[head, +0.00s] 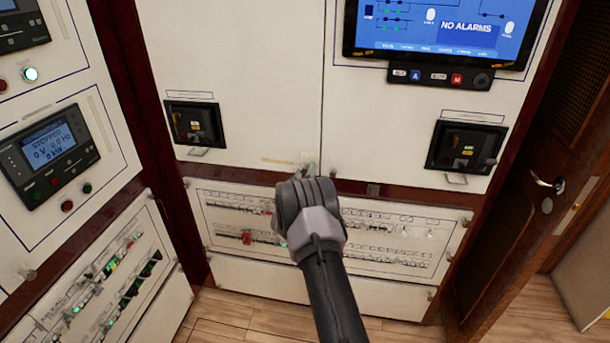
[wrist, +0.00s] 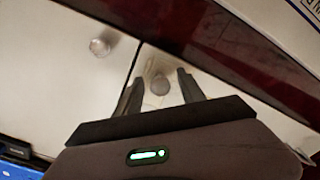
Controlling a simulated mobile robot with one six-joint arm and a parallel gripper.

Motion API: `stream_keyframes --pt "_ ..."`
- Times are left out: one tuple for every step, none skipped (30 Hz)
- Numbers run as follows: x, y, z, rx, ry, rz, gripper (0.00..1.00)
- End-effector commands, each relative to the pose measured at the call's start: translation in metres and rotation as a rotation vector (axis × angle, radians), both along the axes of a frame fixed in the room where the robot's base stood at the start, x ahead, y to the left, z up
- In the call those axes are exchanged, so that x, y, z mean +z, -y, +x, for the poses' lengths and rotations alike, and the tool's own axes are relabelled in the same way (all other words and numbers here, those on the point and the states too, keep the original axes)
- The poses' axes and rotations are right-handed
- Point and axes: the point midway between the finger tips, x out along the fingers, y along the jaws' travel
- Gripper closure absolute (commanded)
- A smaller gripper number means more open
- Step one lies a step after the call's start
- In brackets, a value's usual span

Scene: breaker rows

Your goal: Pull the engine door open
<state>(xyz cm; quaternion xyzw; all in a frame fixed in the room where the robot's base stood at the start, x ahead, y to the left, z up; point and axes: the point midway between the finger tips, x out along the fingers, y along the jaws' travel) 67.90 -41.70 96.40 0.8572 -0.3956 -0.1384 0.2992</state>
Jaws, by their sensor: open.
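Two white upper cabinet doors meet at a vertical seam; the left door (head: 235,60) has faint yellowish lettering near its lower right corner, too small to read. I cannot tell from lettering which door is the engine door. My gripper (head: 308,172) is at the left door's lower right corner, hiding its knob in the head view. In the wrist view my gripper (wrist: 160,80) is open, with a small round knob (wrist: 160,87) between its fingers, apparently not gripped. The right door's knob (wrist: 101,45) is outside the fingers. Both doors look shut.
A breaker panel (head: 400,235) lies below a dark red wood strip. Black switch units (head: 195,124) and (head: 466,147) sit on the upper doors. A screen (head: 440,30) is at upper right. A brown wooden door (head: 530,170) with a handle stands at right. Wood floor is below.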

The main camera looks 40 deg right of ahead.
Motion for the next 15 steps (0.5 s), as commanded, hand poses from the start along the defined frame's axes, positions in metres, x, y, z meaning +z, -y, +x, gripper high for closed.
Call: stream_keyframes --pt "0.0002 0.0014 0.001 0.0 0.001 -0.001 0.53" --pt "0.0005 0.0017 0.0015 0.0 0.001 -0.001 0.53" --pt "0.0008 0.002 0.0018 0.001 0.001 -0.001 0.53" --pt "0.0008 0.002 0.0018 0.001 0.001 -0.001 0.53" --pt "0.0009 0.0019 0.0018 0.001 0.001 -0.001 0.53" --pt "0.0009 0.0017 0.0019 0.001 0.001 -0.001 0.53" --pt "0.0008 0.0017 0.0018 0.001 0.001 -0.001 0.53" --pt "0.0009 0.0016 0.0018 0.001 0.001 -0.001 0.53" --pt "0.0008 0.0016 0.0017 0.001 0.001 -0.001 0.61" --pt "0.0007 0.0015 0.0018 0.001 0.001 -0.001 0.67" --pt "0.0007 0.0015 0.0017 0.001 0.001 -0.001 0.73" --pt "0.0007 0.0015 0.0017 0.001 0.001 -0.001 0.81" --pt "0.0007 0.0015 0.0017 0.001 0.001 -0.001 0.87" --pt "0.0007 0.0014 0.0016 0.001 0.001 -0.001 0.93" --pt "0.0007 0.0014 0.0016 0.001 0.001 -0.001 1.0"
